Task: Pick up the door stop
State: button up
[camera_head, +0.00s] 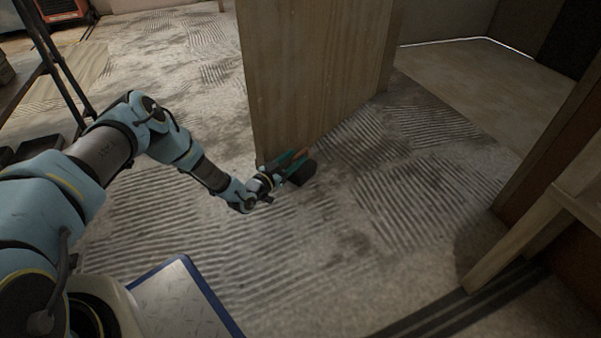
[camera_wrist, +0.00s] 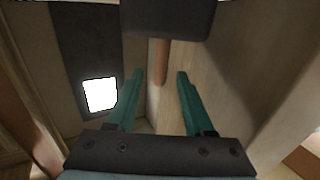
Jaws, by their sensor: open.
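The likely door stop is a mallet-like thing with a dark block head (camera_head: 302,175) and a reddish-brown handle, on the floor at the foot of the wooden door. In the wrist view, its dark head (camera_wrist: 168,18) fills the top middle, and the brown handle (camera_wrist: 160,62) runs down from it between the fingertips. My gripper (camera_head: 304,158) has teal fingers, spread at the door's lower edge close to the block. In the wrist view, my gripper (camera_wrist: 160,74) is open, with a finger on each side of the handle and gaps showing. The handle's far end is hard to make out.
The pale wooden door (camera_head: 310,75) stands upright just behind my gripper. The ridged plaster floor (camera_head: 330,230) is open in front and to the right. A wooden frame (camera_head: 515,242) stands at the right, and a dark-legged table (camera_head: 62,62) at the left.

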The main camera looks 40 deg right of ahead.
jog(key=d, duration=0.1)
jog(key=d+b, duration=0.1)
jog(key=shift+w+d+f, duration=0.15)
jog(key=shift+d+f, duration=0.1)
jog(key=shift+d, duration=0.05)
jog(key=shift+d+r, duration=0.2)
jog(key=shift+d, duration=0.25)
grip_shut()
dwell(0.8)
